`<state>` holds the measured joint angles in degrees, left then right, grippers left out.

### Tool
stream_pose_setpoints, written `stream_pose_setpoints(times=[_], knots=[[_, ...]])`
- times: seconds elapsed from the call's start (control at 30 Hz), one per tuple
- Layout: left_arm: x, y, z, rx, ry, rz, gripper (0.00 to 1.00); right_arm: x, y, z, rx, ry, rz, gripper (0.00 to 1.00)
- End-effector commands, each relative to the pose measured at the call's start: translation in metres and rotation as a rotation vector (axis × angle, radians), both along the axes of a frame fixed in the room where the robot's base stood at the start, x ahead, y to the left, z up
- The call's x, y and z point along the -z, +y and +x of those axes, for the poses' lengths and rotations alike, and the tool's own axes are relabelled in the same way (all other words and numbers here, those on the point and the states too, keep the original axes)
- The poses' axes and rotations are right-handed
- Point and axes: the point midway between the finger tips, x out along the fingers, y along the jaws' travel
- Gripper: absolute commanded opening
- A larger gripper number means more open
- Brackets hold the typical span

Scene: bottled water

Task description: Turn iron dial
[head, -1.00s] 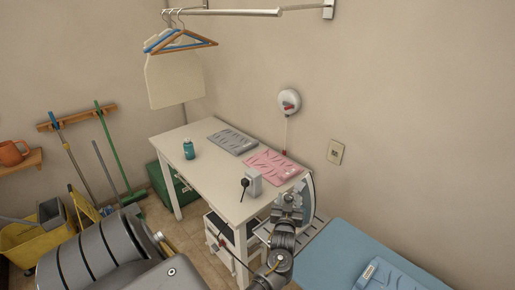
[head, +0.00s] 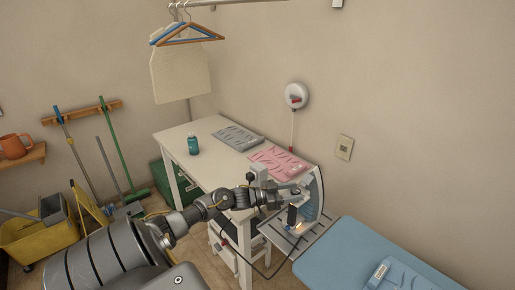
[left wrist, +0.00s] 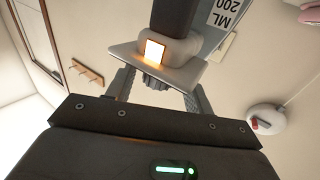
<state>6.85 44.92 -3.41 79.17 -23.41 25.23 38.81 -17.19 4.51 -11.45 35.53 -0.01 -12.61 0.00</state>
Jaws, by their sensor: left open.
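The iron (head: 317,197) stands upright on a light rack at the right end of the white table, with a dark handle and a glowing orange light. In the left wrist view its pale body (left wrist: 185,62) fills the top middle, with the lit orange light, dark handle and part of an "ML 200" label. A small dark ribbed dial (left wrist: 154,82) shows below the body. My left gripper (head: 298,188) is at the iron, open; in the left wrist view its fingers (left wrist: 158,92) lie on either side of the dial. I cannot tell whether they touch it. My right gripper is out of view.
A grey box with a plug (head: 262,173) sits near the gripper. A blue ironing board (head: 350,262) lies at the front right. A cord hangs below the table.

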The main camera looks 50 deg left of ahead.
Motion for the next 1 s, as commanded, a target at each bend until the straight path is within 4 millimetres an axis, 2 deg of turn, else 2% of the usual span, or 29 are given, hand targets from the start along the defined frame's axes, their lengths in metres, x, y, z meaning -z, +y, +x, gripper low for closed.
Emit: stream_pose_setpoints(times=[0.03,0.1,0.17,0.67,1.0], knots=[[0.006,0.002,0.001,0.032,-0.004,0.005,0.52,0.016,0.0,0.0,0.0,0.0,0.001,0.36],[0.007,0.004,0.0,0.078,0.001,0.004,0.52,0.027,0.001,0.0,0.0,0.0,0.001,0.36],[0.003,0.008,-0.011,0.074,0.005,0.001,0.52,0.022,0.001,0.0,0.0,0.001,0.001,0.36],[0.004,0.061,-0.095,0.071,0.005,0.003,0.52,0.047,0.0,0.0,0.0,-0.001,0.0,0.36],[0.075,0.043,-0.095,-0.076,0.097,0.063,0.52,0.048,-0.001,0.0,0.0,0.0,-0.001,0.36]])
